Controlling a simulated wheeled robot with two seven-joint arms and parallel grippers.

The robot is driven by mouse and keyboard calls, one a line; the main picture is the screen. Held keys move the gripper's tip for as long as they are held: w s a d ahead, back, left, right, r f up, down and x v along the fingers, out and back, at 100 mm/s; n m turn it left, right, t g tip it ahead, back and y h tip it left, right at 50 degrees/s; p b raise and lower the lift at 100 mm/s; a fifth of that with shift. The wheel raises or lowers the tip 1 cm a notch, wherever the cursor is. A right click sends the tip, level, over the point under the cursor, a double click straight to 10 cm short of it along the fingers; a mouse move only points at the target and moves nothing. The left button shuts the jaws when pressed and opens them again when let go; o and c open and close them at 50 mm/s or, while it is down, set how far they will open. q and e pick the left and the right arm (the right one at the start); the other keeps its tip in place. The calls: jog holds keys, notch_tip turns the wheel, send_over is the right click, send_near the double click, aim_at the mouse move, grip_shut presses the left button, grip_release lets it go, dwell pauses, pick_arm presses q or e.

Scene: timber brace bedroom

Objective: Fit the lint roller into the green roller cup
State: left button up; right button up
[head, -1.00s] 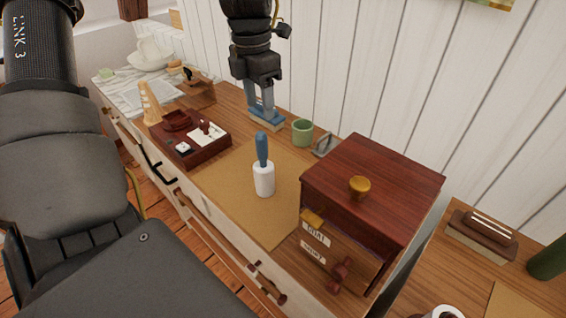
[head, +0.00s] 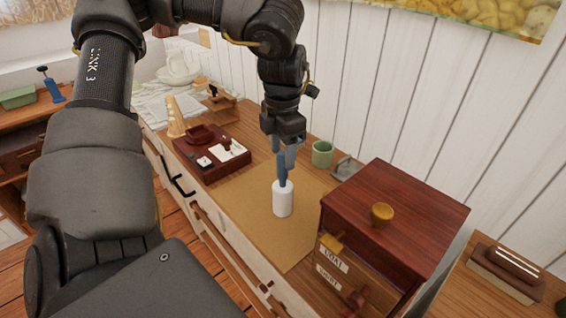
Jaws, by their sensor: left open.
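The lint roller (head: 283,200), with a white cylinder and a blue handle, stands upright on the tan mat. My left gripper (head: 285,156) points down at the top of its blue handle, with its blue-grey fingers open. The fingers overlap the handle's upper end in the picture; I cannot tell whether they touch it. The green roller cup (head: 321,154) stands upright behind and to the right of the roller, near the wall. My right gripper is not in view.
A dark red wooden box (head: 400,210) with a gold knob stands right of the mat (head: 245,213). A small grey metal piece (head: 346,169) lies between cup and box. A dark red tray (head: 212,152) with small items is at the left. The mat's front is clear.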

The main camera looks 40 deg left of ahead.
aim_at(283, 185)
pick_arm(q)
jog(key=f, duration=0.3)
jog(key=shift+w+a+f, duration=0.15)
jog(key=shift+a+f, duration=0.05)
jog(key=shift+f, duration=0.15)
grip_shut()
